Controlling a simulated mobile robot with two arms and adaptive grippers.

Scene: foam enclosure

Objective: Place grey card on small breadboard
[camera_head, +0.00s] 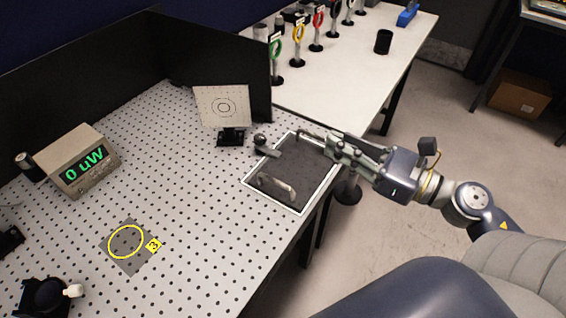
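A pale square card (222,106) with a circular target stands upright in a black base on the perforated table; it may be the grey card. A dark square panel (308,172) with a white border lies at the table's right edge; I cannot tell whether it is the small breadboard. On it lie a light curved piece (277,187) and a small dark post-like part (268,148). My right gripper (318,139) reaches in from the right over the panel's far right corner. Its fingers show edge-on, so opening and grip are unclear. My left gripper is out of view.
A meter (76,160) reading 0 uW stands at left. A grey square with a yellow ring (126,242) and tag 3 lies front left. Black walls (75,85) border the table's back. A white table (345,85) behind holds coloured ring holders. The middle is clear.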

